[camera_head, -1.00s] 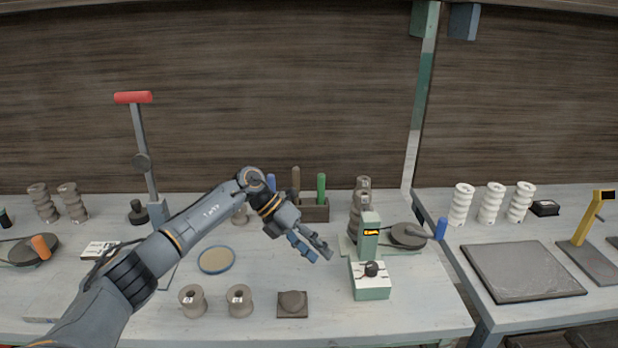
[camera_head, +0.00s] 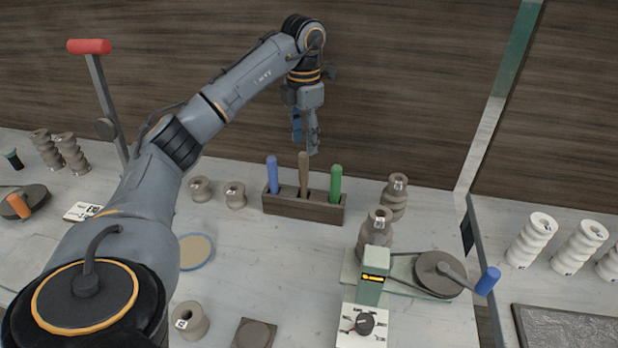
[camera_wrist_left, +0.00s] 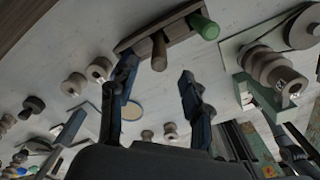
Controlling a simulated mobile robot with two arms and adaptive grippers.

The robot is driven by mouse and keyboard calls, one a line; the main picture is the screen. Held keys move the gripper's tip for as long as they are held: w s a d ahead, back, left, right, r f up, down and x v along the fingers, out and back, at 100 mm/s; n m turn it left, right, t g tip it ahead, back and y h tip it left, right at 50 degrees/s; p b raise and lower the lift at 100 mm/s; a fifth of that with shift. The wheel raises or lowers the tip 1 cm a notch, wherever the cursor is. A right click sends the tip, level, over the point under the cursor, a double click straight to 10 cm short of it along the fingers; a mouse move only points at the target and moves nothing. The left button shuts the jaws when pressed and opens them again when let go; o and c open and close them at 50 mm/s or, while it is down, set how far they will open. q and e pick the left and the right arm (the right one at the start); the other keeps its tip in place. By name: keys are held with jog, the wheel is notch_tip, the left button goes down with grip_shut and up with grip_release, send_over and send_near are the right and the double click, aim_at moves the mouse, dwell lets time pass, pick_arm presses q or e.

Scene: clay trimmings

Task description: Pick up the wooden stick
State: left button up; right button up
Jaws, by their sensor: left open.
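The wooden stick (camera_head: 304,172) stands upright in the middle of a dark wooden holder (camera_head: 318,212), between a blue-handled tool (camera_head: 272,172) and a green-handled tool (camera_head: 335,182). My left gripper (camera_head: 306,150) points down just above the stick's top and is open and empty. In the left wrist view, the stick (camera_wrist_left: 159,50) shows end-on beyond the open fingers, between them, with the green handle (camera_wrist_left: 204,26) to its right. The left finger hides the blue handle there. My right gripper is not in view.
A green machine (camera_head: 372,280) with a crank wheel (camera_head: 440,272) stands right of the holder, with grey clay pieces (camera_head: 396,195) beside it. Small spools (camera_head: 235,195) stand left of the holder. A red-topped lever (camera_head: 90,47) rises at the left. The wooden wall (camera_head: 400,90) is close behind.

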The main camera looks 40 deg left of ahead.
aim_at(304, 153)
pick_arm(q)
notch_tip(304, 153, down, 5)
jog(key=shift+r, duration=0.2)
jog(key=shift+f, duration=0.45)
jog(key=f, duration=0.1)
jog(key=f+p, duration=0.1)
jog(key=f, duration=0.2)
jog(key=shift+s+a+f+p, duration=0.15)
jog(key=shift+s+f+p, duration=0.1)
jog(key=shift+p, duration=0.15)
jog(key=shift+f, duration=0.25)
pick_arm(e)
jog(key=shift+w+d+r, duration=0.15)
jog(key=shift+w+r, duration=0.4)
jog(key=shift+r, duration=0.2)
pick_arm(q)
jog(key=shift+c, duration=0.4)
grip_shut()
